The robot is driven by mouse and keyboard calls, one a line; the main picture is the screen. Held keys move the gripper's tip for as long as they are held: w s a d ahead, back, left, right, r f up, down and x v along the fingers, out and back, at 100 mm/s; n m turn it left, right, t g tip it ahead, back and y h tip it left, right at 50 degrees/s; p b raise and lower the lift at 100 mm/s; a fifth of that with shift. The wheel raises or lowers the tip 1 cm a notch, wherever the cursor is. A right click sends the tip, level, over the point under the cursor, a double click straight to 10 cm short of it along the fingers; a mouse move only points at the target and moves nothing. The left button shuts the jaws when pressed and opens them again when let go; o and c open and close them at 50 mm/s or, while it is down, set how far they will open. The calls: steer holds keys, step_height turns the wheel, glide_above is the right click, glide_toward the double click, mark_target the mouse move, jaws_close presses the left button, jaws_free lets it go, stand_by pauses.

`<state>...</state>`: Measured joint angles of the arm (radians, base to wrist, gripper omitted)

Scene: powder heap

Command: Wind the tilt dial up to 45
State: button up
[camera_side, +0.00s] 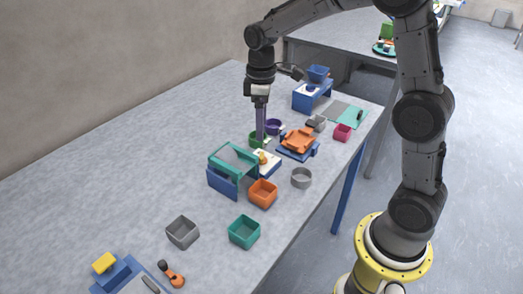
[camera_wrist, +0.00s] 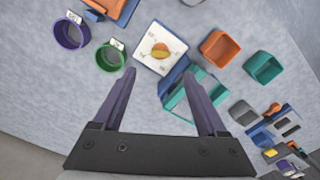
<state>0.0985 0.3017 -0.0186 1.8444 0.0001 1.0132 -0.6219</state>
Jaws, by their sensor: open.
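The tilt dial (camera_wrist: 160,50) is a round orange and yellow knob on a white plate with small marks around it, between and beyond my fingertips in the wrist view. The marks are too small to read. In the side view the dial (camera_side: 263,157) sits beside a teal frame with a blue front (camera_side: 222,181). The teal frame also shows in the wrist view (camera_wrist: 176,101), partly behind my right finger. My gripper (camera_wrist: 160,76) is open and empty, pointing down. In the side view my gripper (camera_side: 261,140) is near the dial, apart from the knob.
A green bowl (camera_wrist: 109,57) and a purple bowl (camera_wrist: 71,33) stand left of the dial in the wrist view. The table's left side is clear.

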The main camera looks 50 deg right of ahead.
mark_target(261, 155)
step_height(261, 155, down, 9)
steer(key=shift+f, duration=0.15)
stand_by(0.4)
jaws_close()
